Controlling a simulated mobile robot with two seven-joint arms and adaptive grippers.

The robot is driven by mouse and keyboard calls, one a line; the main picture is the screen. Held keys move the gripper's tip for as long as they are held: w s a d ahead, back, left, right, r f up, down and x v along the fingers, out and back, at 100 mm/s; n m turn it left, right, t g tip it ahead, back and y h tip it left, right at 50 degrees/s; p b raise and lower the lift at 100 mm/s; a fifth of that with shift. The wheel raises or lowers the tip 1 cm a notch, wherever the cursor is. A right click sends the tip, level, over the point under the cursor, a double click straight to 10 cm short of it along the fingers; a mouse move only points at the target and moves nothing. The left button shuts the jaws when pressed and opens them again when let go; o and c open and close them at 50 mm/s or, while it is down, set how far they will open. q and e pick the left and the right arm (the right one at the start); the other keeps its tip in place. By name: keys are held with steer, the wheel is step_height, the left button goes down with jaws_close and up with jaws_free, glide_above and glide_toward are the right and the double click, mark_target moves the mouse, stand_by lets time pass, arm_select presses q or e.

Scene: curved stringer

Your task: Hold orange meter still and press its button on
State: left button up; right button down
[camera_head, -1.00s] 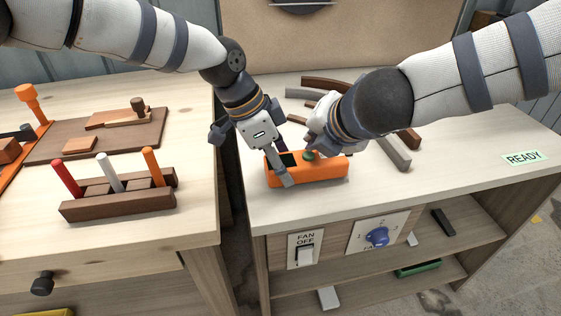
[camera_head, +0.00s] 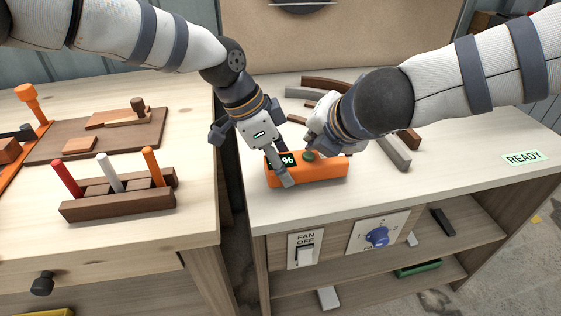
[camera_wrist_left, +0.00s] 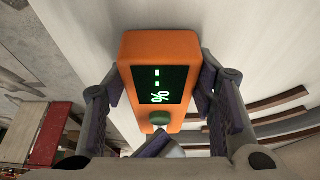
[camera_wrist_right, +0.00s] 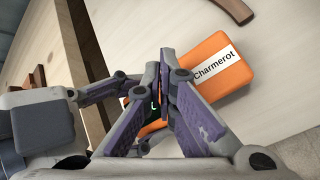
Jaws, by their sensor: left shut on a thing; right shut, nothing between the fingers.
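The orange meter (camera_head: 325,171) lies on the right-hand bench near its front edge. Its screen (camera_wrist_left: 160,85) is lit with green dashes and a % sign in the left wrist view, and a round green button (camera_wrist_left: 159,118) sits beside the screen. My left gripper (camera_head: 283,172) is shut across the meter's body, a finger on each side, as the left wrist view (camera_wrist_left: 158,90) shows. My right gripper (camera_head: 312,150) is shut and empty, with its fingertips at or just above the button; contact is hard to tell. The right wrist view shows the meter's Charmerot label (camera_wrist_right: 214,65) past the closed fingers.
Several curved wooden strips (camera_head: 395,152) lie behind the meter. A fan switch (camera_head: 305,255) and a blue knob (camera_head: 377,237) are on the bench front. A READY card (camera_head: 523,158) lies at right. The left bench holds a peg rack (camera_head: 120,200).

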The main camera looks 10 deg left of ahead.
mark_target(313, 153)
steer(key=shift+r, duration=3)
arm_select(q)
steer(key=o, duration=1.5)
steer(key=shift+o, duration=0.3)
steer(key=o, duration=0.4)
steer(key=shift+o, duration=0.2)
